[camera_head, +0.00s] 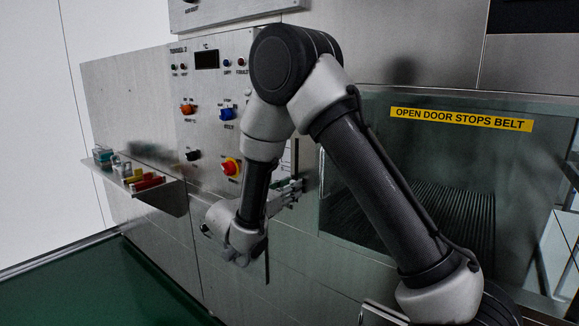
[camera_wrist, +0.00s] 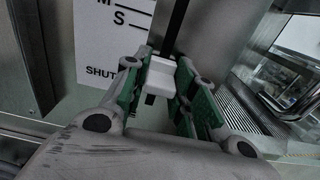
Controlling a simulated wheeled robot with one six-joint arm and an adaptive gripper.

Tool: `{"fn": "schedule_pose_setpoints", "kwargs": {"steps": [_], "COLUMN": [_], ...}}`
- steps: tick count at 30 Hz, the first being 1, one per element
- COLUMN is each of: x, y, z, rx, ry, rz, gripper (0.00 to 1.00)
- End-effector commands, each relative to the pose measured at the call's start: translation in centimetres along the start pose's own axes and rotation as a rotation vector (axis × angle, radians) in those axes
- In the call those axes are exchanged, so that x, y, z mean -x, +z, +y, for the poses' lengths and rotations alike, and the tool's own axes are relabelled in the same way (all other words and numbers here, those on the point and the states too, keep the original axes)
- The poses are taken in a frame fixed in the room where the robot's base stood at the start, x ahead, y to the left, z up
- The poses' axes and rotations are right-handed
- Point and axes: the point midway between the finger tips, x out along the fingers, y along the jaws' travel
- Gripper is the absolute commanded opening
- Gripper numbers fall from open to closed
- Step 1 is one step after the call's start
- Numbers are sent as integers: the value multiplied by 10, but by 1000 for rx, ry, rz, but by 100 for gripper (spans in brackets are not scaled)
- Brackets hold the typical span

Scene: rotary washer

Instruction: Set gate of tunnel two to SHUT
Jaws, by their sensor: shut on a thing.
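My gripper (camera_wrist: 158,80) is shut on a pale block-shaped handle (camera_wrist: 160,76), with one green-padded finger on each side. It also shows in the head view (camera_head: 289,191), close to the steel front. A dark vertical strip (camera_wrist: 177,28) runs up behind the handle. Left of it is a white scale plate (camera_wrist: 110,35) with the letters M and S, and SHUT at its lower end. The handle is near the height of the word SHUT in the wrist view, but I cannot tell whether it lines up with that mark. In the head view my arm hides the handle.
Left of my arm is a control panel (camera_head: 205,130) with several knobs and a display. On the right is a tunnel window with a yellow label (camera_head: 460,119). A ribbed belt (camera_head: 455,215) lies behind it.

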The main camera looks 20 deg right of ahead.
Motion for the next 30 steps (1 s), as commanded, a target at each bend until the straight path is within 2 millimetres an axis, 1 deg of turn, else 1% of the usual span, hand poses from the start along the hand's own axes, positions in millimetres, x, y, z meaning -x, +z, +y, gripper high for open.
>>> {"fn": "schedule_pose_setpoints", "kwargs": {"steps": [1,3,6,15,16,19,20,28,30], "x": [0,0,0,1,1,0,0,0,3], "y": [-12,-22,-30,-34,-34,-33,-33,-31,-31], "z": [1,0,0,0,0,0,0,0,0], "rx": [5,4,0,2,2,2,2,0,0], "ry": [2,2,2,2,2,2,2,1,3], "rz": [0,0,0,5,5,4,3,1,0], "gripper": [0,0,0,0,28,46,48,48,48]}}
